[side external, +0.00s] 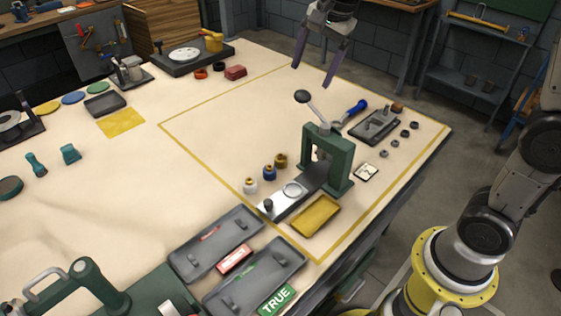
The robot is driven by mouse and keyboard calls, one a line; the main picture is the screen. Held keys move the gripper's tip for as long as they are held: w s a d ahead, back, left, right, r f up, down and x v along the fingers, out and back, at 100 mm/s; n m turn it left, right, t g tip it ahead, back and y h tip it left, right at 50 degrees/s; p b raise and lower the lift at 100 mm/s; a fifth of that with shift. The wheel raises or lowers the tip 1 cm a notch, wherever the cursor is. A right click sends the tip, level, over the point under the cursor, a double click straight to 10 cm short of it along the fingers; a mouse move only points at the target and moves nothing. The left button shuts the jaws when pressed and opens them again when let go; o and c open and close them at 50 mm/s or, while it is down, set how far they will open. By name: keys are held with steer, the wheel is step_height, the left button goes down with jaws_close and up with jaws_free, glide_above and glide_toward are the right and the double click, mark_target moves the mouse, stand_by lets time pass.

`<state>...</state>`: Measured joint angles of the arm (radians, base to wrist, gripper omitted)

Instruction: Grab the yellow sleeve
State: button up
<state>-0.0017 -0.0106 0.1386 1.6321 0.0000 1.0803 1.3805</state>
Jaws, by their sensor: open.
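The yellow sleeve (280,160) is a small, dark-yellow ring-like part standing on the table just left of the green press (341,165). It is the farthest back of a short row with a blue sleeve (269,173) and a white sleeve (250,186). My gripper (313,74) hangs at the top of the view, fingers pointing down. Its two purple fingers are spread and nothing is between them. It is well apart from the yellow sleeve.
The press lever with its dark knob (302,96) sticks up near the sleeves. A yellow tray (316,215) lies in front of the press, and a blue-handled tool (352,111) lies behind it. The table inside the yellow outline, left of the press, is mostly clear.

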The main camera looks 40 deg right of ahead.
steer(key=w+f+m+g, duration=0.1)
steer(key=w+f+m, duration=0.1)
steer(key=w+f, duration=0.4)
steer(key=g, duration=0.2)
glide_above(280, 155)
step_height(280, 155, down, 19)
steer(key=shift+a, duration=0.15)
steer(key=shift+d+f, duration=0.15)
steer(key=shift+f, duration=1.35)
steer(key=shift+d+f, duration=0.1)
steer(key=shift+f, duration=1.35)
steer(key=shift+r, duration=0.1)
jaws_close()
